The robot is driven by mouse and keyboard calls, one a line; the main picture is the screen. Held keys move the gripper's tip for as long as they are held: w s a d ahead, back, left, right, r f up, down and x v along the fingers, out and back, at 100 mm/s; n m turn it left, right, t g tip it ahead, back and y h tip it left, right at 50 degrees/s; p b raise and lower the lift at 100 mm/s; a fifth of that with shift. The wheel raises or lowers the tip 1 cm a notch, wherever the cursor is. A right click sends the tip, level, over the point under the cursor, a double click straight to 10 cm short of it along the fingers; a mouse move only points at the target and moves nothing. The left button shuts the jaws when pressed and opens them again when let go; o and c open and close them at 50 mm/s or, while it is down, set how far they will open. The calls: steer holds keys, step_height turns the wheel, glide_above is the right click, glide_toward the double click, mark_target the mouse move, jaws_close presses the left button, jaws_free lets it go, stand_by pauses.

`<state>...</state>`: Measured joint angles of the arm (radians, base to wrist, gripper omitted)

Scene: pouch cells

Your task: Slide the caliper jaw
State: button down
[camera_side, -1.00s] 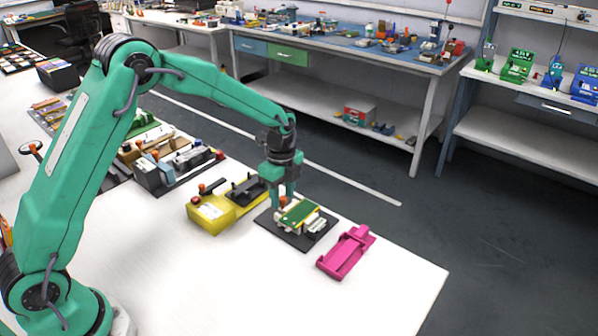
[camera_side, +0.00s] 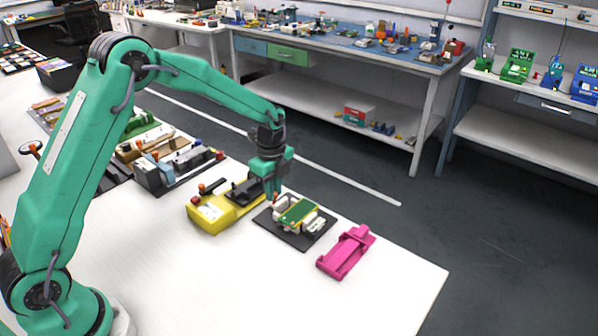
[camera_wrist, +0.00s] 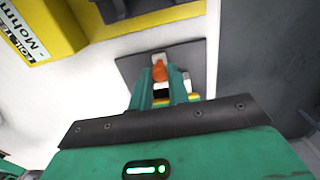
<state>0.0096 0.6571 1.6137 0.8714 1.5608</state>
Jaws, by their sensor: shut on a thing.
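The caliper fixture stands on a dark square plate (camera_side: 296,240) near the table's right end, with a green board with yellow edges (camera_side: 298,211) and white blocks (camera_side: 318,225) on it. A small orange knob (camera_wrist: 159,70) on a pale part, apparently the sliding jaw, is between my fingertips in the wrist view. My gripper (camera_side: 273,194) points down at the plate's far left edge and is shut on this knob. In the side view the fingers hide most of the knob. The plate also shows in the wrist view (camera_wrist: 133,72).
A yellow meter box (camera_side: 207,222) with a black unit (camera_side: 245,191) stands just left of the plate. A magenta holder (camera_side: 345,252) lies to its right. The table's far edge runs close behind the plate. The white tabletop (camera_side: 230,290) in front is clear.

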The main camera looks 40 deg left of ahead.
steer(key=c, duration=1.3)
jaws_free()
steer(key=shift+r, duration=0.1)
step_height(320, 180, up, 7)
steer(key=shift+r, duration=0.35)
